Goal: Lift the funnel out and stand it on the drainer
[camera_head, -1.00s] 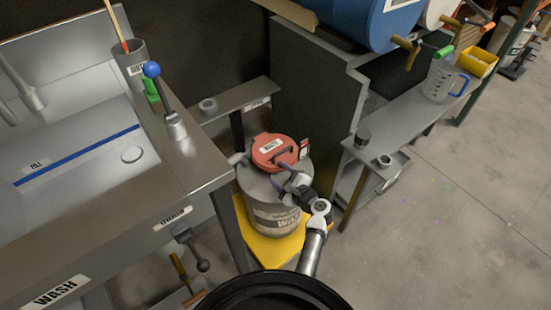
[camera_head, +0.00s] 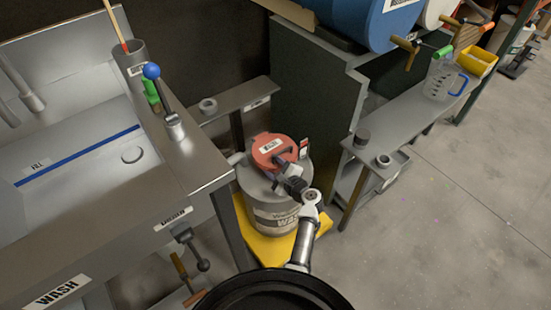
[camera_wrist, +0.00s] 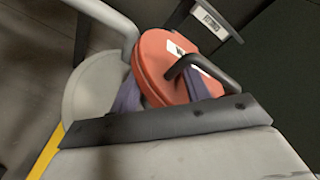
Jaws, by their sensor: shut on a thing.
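A round red lid-like piece (camera_head: 274,150) with a white label and a dark bar handle (camera_wrist: 205,70) sits at the top of the grey waste drum (camera_head: 278,215). I cannot tell whether this red piece is the funnel; no separate funnel shape shows. My gripper (camera_head: 279,165) is at the red piece's near side, shut on its handle. In the wrist view, the gripper's purple-grey fingers (camera_wrist: 163,92) are beside the handle; their exact contact is partly hidden. The drum's pale top (camera_wrist: 95,85) shows beside the red piece. I cannot clearly identify the drainer.
The drum stands on a yellow base (camera_head: 270,248). A steel sink bench (camera_head: 185,165) with a blue-knobbed lever (camera_head: 151,72) is at left. A narrow shelf (camera_head: 232,108) is behind. A dark cabinet (camera_head: 318,115) and side bench (camera_head: 405,128) stand at right. The right floor is open.

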